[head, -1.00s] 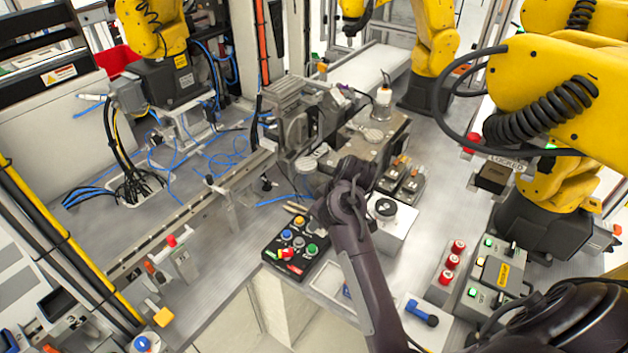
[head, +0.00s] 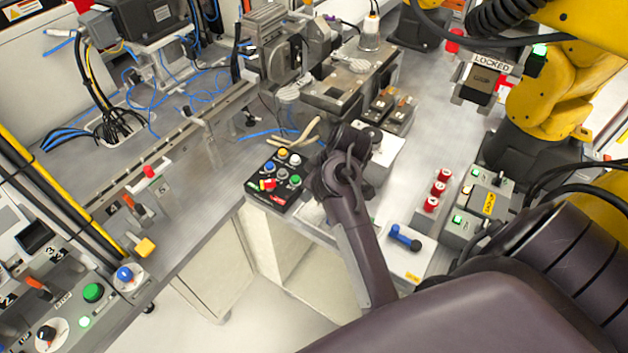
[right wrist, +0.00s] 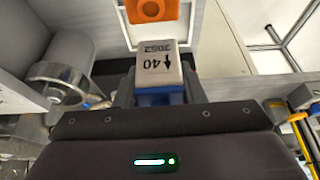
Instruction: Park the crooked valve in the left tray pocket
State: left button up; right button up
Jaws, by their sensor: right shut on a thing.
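In the right wrist view my right gripper (right wrist: 158,97) is shut on a pale block (right wrist: 160,68) printed "40" and "3052", with a blue lower part between the fingers. An orange part (right wrist: 152,10) with a round hole lies beyond it; I cannot tell if the two are joined. I take the block to be the valve, but its tilt is unclear. In the head view my right arm (head: 350,190) reaches over the bench, and its fingertips are hidden. A pale flat piece (head: 312,213) shows beside the arm, mostly covered; no tray pocket is clearly visible. My left gripper is not in view.
A black button panel (head: 278,186) lies left of my right wrist. A blue lever on a white plate (head: 408,266) and several red knobs (head: 437,188) stand to the right. A silver cylinder (right wrist: 62,70) is close at left in the wrist view. Tan curved pieces (head: 306,133) lie behind the panel.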

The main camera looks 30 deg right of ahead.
notch_tip(320, 180, down, 2)
jog(key=shift+f+b, duration=0.15)
jog(key=shift+b, duration=0.7)
jog(key=shift+f+b, duration=0.65)
jog(key=shift+f, duration=0.25)
jog(key=shift+f+b, duration=0.3)
jog(key=shift+f, duration=0.15)
jog(key=o, duration=1.1)
jog(key=v, duration=0.7)
jog(key=shift+s+r, duration=0.15)
jog(key=shift+r, duration=0.2)
